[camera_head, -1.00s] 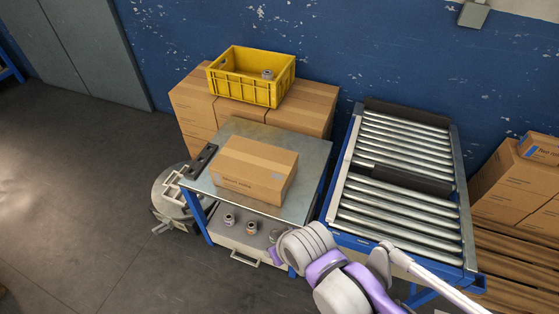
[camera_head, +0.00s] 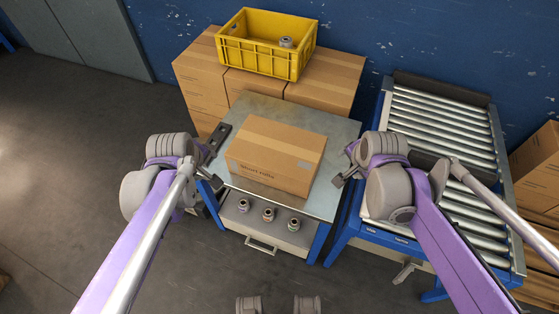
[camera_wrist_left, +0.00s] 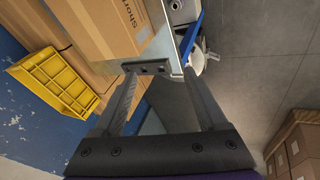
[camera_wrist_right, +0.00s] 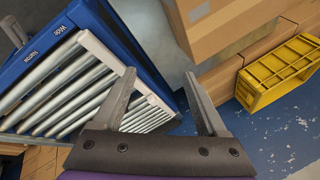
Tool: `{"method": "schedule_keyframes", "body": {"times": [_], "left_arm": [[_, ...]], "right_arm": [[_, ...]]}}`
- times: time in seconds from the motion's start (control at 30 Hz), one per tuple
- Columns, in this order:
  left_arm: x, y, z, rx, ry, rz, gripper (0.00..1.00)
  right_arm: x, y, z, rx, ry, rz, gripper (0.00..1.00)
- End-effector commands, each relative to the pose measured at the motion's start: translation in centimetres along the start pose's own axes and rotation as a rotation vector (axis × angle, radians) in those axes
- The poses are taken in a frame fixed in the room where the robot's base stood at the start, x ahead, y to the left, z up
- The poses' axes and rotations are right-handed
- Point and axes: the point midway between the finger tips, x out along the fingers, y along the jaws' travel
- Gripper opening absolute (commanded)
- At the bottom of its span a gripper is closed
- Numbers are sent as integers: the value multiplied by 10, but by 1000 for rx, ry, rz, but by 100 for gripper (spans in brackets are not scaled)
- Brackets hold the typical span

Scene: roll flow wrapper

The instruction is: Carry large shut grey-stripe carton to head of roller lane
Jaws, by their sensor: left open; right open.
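A large shut brown carton (camera_head: 276,153) with printing on its front and a small grey patch near its right end sits on the metal-topped table (camera_head: 262,106). It also shows in the left wrist view (camera_wrist_left: 112,25) and the right wrist view (camera_wrist_right: 222,28). My left gripper (camera_head: 212,172) is open and empty beside the table's left edge, apart from the carton. My right gripper (camera_head: 344,170) is open and empty to the right of the carton, apart from it. The roller lane (camera_head: 440,135) stands right of the table, partly hidden by my right arm.
A dark bracket (camera_head: 216,140) lies along the table's left edge. A yellow crate (camera_head: 265,58) stands on stacked cartons (camera_head: 205,85) behind the table. Several small metal parts (camera_head: 268,214) sit on the lower shelf. More cartons (camera_head: 540,155) stand right of the lane.

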Motion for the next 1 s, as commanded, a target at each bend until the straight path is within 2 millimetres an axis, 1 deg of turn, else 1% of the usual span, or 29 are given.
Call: {"method": "schedule_keyframes", "body": {"times": [0.03,0.1,0.2,0.3,0.43,0.8,0.87,1.0], "left_arm": [[27,9,-10,-105,0,-1,75],[53,21,-22,-251,1,0,75],[82,33,-36,-416,1,3,75],[102,39,-44,-522,2,4,75],[112,43,-48,-584,2,5,75],[114,44,-49,-590,2,5,75],[118,44,-49,-589,2,5,75],[137,44,-49,-589,2,5,75]], "right_arm": [[27,-9,-10,105,0,1,75],[53,-21,-22,252,0,0,75],[82,-33,-36,416,1,-2,75],[102,-39,-44,522,2,-4,75],[112,-43,-48,584,2,-5,75],[114,-44,-49,590,2,-5,75],[118,-44,-49,589,2,-5,75],[137,-44,-49,589,2,-5,75]]}}
